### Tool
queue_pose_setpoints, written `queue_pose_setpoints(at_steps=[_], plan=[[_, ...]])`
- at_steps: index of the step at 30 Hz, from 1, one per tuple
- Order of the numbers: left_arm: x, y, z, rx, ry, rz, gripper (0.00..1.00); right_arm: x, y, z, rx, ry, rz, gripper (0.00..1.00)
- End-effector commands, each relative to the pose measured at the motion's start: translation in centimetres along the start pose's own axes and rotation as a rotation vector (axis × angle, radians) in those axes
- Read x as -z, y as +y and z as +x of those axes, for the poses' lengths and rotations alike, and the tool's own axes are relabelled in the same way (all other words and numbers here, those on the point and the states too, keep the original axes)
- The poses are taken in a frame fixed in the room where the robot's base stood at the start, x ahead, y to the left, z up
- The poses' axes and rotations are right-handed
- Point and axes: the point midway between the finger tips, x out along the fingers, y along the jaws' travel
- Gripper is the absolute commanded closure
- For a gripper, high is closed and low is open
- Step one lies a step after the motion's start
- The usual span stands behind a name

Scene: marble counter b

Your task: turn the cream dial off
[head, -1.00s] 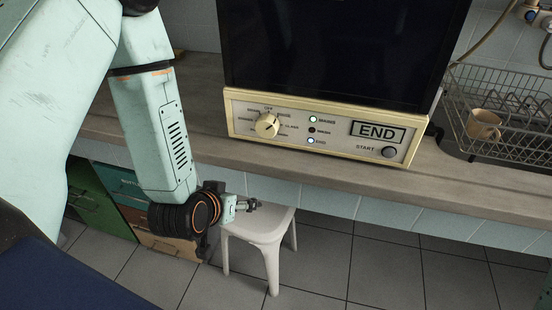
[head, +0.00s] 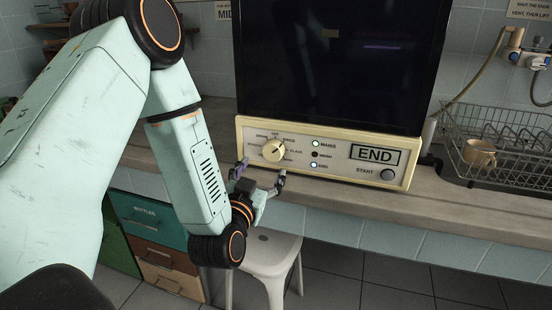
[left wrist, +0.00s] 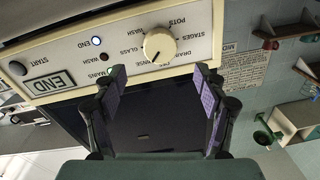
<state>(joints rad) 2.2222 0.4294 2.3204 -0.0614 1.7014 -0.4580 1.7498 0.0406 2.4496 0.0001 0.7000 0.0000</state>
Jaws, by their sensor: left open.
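The cream dial (head: 273,150) is a round knob on the left part of a cream control panel (head: 340,172), with printed labels around it and OFF above it. In the left wrist view the dial (left wrist: 159,43) appears upside down, its dark mark slanting down and left; the exact setting is hard to read. My left gripper (head: 261,175) is open and empty, just below and in front of the dial, not touching it. In the left wrist view its two purple-padded fingers (left wrist: 162,82) are spread apart, with the dial beyond the gap. My right gripper is not in view.
The panel has lit lamps, an END display (head: 375,154) and a START button (head: 388,175). A dark screen-like front (head: 330,70) rises above it. A wire rack (head: 500,135) with a tan mug (head: 480,153) stands right. A white stool (head: 268,255) is below the counter.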

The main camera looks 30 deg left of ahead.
Motion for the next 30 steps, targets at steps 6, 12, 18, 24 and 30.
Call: queue_pose_setpoints(at_steps=[6,12,18,24,30], plan=[[0.1,0.0,3.1,0.002,0.004,0.002,0.28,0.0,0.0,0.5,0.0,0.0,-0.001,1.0],[0.0,0.2,6.0,-0.001,0.001,0.003,0.28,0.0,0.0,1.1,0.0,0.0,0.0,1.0],[0.0,0.4,7.4,-0.004,-0.001,0.001,0.28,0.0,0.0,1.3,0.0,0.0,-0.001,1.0],[0.1,0.5,7.4,-0.005,-0.002,0.001,0.28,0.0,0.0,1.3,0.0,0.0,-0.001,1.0],[0.1,0.5,7.4,-0.005,-0.002,0.001,0.38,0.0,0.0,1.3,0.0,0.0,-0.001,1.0]])
